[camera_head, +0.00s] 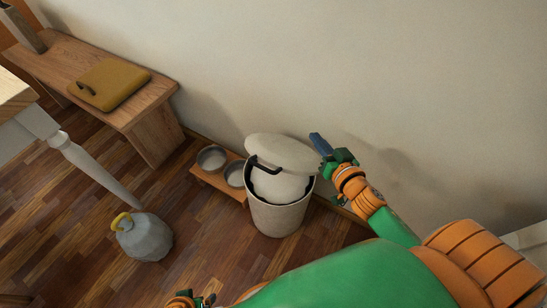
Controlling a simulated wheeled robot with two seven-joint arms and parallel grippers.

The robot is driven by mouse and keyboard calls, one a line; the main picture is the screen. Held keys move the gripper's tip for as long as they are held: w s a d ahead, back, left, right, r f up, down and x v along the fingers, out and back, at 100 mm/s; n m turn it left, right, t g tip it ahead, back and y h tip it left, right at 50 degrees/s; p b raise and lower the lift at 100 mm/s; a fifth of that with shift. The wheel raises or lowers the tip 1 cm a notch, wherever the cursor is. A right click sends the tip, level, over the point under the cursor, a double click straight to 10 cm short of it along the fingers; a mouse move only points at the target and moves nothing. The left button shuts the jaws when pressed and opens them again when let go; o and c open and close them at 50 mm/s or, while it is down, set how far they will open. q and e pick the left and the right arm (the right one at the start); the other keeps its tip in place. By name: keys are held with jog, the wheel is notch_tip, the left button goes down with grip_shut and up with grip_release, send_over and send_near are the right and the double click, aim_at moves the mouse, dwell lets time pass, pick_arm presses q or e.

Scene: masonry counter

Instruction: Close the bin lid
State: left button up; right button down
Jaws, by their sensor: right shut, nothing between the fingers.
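The bin (277,218) is a pale, round container standing on the floor near the wall. Its round, pale lid (283,147) is raised and tilted at the back, above the rim. A dark handle (283,167) shows in front of the lid, and a whitish rounded surface shows inside the dark rim. My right gripper (318,143) is shut and empty, just right of the lid's edge; I cannot tell whether it touches it. My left gripper (205,299) shows only partly at the bottom edge, well in front of the bin, its fingers unclear.
A wooden stand with two metal bowls (212,157) sits just left of the bin. A grey canister (145,239) with a yellow handle stands at the front left. A wooden bench (150,110) holds a mustard cushion (110,84). The wall is close behind the bin.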

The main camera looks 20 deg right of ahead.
jog(key=r+n+t+y, duration=0.1)
jog(key=r+y, duration=0.1)
jog(key=y, duration=0.2)
jog(key=n+g+y+b, duration=0.2)
jog(key=g+y, duration=0.4)
jog(key=y, duration=0.2)
send_over(273, 162)
jog(key=d, duration=0.2)
jog(key=shift+s+d+f, duration=0.1)
jog(key=shift+s+f, duration=0.1)
jog(key=shift+f, duration=0.4)
jog(key=shift+s+f, duration=0.2)
jog(key=shift+f, duration=0.4)
jog(key=shift+s+a+f, duration=0.25)
jog(key=shift+a+f, duration=0.3)
jog(key=shift+a, duration=0.1)
jog(key=shift+s+a+f, duration=0.2)
jog(key=shift+a+f, duration=0.35)
jog(key=shift+a, duration=0.05)
pick_arm(q)
jog(key=s+a+f, duration=0.3)
jog(key=s+f, duration=0.7)
jog(key=f, duration=0.1)
jog(key=shift+a+f+g, duration=0.2)
jog(key=shift+a+g, duration=0.05)
jog(key=shift+g, duration=0.05)
pick_arm(e)
jog(key=shift+s+a+f, duration=0.2)
jog(key=shift+a+f, duration=0.05)
